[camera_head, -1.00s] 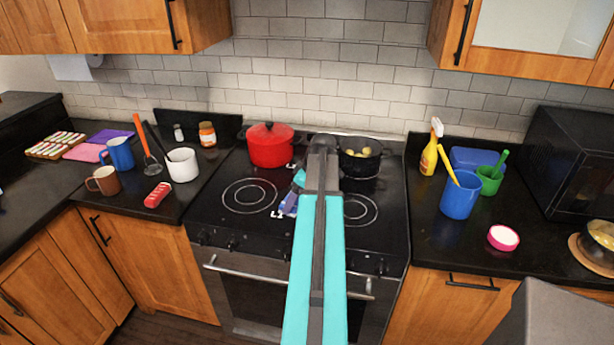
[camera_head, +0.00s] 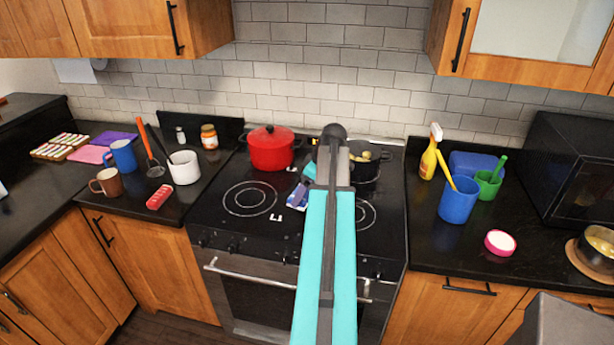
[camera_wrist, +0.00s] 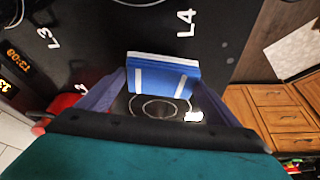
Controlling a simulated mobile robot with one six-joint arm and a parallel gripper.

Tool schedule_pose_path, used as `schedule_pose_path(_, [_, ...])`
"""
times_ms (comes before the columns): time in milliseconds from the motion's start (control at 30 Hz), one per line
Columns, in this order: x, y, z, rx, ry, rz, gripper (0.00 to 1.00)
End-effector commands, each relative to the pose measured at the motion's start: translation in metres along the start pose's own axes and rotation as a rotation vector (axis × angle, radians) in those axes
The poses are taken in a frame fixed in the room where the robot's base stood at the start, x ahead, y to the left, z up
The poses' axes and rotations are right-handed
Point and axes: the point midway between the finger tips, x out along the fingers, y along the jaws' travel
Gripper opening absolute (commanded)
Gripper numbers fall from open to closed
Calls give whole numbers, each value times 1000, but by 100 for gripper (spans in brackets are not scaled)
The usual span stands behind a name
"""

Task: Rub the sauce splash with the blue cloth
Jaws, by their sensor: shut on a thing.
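My gripper (camera_head: 302,192) is over the middle of the black stovetop, partly hidden behind my arm. In the wrist view its two purple-grey fingers (camera_wrist: 163,82) are shut on the blue cloth (camera_wrist: 160,74), a folded blue block with white stripes and a pale edge. The cloth also shows as a small blue and white patch in the head view (camera_head: 297,199). I cannot tell whether it touches the stovetop. I cannot make out the sauce splash in either view; my arm, gripper and cloth hide part of the hob.
A red pot (camera_head: 270,149) and a dark pot with yellow food (camera_head: 364,166) stand at the back of the stove (camera_head: 225,222). Mugs and a red item (camera_head: 159,197) are on the left counter. A blue cup (camera_head: 458,200) and a yellow spray bottle (camera_head: 428,160) are on the right counter.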

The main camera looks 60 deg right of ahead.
Motion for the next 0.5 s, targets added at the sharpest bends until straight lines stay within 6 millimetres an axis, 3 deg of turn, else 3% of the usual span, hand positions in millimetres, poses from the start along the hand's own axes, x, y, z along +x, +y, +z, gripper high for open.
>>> schedule_pose_path(233, [-21, -4, -15, -9, 0, -4, 64])
schedule_pose_path(500, [-27, -7, -20, -13, 0, -6, 64])
